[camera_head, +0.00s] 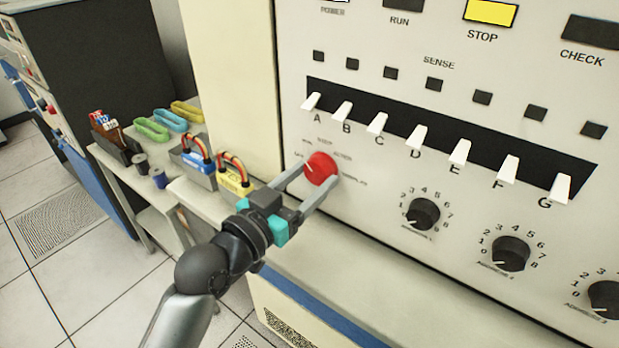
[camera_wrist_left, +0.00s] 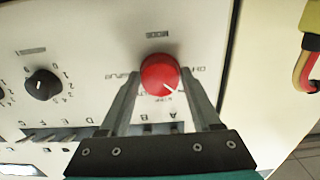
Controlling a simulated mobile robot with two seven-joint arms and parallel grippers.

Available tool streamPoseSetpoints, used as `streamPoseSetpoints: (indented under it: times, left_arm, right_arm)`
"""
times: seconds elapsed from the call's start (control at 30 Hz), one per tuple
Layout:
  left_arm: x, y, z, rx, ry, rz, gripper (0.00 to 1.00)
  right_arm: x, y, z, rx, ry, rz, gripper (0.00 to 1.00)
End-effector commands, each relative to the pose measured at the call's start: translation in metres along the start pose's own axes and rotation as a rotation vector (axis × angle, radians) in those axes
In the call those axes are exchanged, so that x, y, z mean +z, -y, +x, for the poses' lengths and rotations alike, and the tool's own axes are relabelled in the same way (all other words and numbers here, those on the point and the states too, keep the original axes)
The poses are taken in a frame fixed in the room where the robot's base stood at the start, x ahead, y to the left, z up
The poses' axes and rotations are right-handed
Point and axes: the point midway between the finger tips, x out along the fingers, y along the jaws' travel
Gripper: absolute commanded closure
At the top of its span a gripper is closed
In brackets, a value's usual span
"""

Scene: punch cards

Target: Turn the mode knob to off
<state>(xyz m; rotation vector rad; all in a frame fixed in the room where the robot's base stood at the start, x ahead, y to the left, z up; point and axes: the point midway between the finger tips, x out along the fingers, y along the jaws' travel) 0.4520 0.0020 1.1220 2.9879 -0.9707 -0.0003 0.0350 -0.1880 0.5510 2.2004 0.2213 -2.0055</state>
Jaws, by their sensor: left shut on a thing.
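The red round mode knob (camera_head: 320,168) sits on the cream panel below the left end of the switch row. Small labels ring it, too small to read surely. Its white pointer line aims to the lower left in the head view. In the wrist view, which is turned over, the knob (camera_wrist_left: 160,72) shows its line toward the lower right. My left gripper (camera_head: 319,176) is shut on the knob, one finger on each side; its fingers also show in the wrist view (camera_wrist_left: 161,82). My right gripper is not in view.
White lever switches (camera_head: 419,137) run in a row above the knob. Black dials (camera_head: 423,213) are to its right. A ledge (camera_head: 330,255) juts out below the panel.

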Motion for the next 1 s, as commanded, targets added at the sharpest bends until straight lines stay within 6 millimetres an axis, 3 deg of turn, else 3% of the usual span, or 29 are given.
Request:
streamPoseSetpoints:
  times: [0.27,0.67,1.0]
  left_arm:
    - [0.0,0.0,0.0,0.0,0.0,0.0,0.91]
    - [-0.002,0.0,0.0,-0.001,0.002,-0.094,0.92]
    - [-0.003,-0.001,0.0,-0.001,0.003,-0.363,0.92]
  right_arm:
    - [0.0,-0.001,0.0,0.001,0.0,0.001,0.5]
    - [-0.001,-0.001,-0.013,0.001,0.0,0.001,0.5]
    - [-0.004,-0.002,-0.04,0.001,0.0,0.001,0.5]
